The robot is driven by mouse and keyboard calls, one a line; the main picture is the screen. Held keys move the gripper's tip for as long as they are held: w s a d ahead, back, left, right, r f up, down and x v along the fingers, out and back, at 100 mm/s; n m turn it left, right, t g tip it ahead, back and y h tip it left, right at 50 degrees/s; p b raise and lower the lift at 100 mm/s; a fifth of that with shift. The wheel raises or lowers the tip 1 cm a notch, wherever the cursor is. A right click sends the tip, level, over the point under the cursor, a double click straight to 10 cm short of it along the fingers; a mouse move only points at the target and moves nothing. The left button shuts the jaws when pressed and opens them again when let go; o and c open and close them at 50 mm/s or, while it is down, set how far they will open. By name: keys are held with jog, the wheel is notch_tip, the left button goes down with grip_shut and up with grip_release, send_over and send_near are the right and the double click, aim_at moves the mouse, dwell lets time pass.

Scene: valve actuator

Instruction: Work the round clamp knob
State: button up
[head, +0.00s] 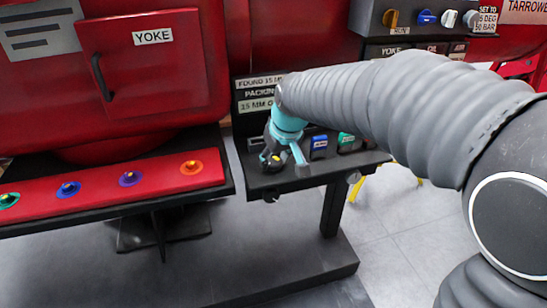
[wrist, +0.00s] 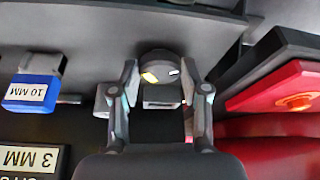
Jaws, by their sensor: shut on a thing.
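The round clamp knob (wrist: 160,62) is a dark disc with a yellow mark and a pale mark on its face. In the wrist view it sits between the two fingertips of my gripper (wrist: 159,72), one finger on each side. My gripper is shut on it. In the head view my teal gripper (head: 284,156) reaches down to the left end of a dark shelf. The knob (head: 270,160) shows there as a small dark shape with a yellow spot, partly hidden by the fingers.
A blue block (head: 319,147) marked 10 MM in the wrist view (wrist: 32,92) and a green block (head: 346,141) stand right of my gripper in the head view. A red ledge (head: 105,190) with several coloured knobs lies left.

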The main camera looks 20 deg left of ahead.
jog(key=n, duration=0.2)
jog(key=n+g+y+b, duration=0.1)
jog(key=n, duration=0.1)
jog(key=shift+w+d+f+n+g, duration=0.1)
jog(key=shift+w+f+n+g, duration=0.1)
jog(key=shift+n+g, duration=0.1)
jog(key=n+g, duration=0.1)
jog(key=n, duration=0.1)
jog(key=n+g+b, duration=0.1)
jog(key=n, duration=0.2)
jog(key=shift+w+r+y, duration=0.1)
jog(key=shift+r+y, duration=0.05)
jog(key=shift+y, duration=0.15)
jog(key=shift+n, duration=0.3)
jog(key=o, duration=1.1)
jog(key=shift+o, duration=0.2)
jog(key=shift+r, duration=0.1)
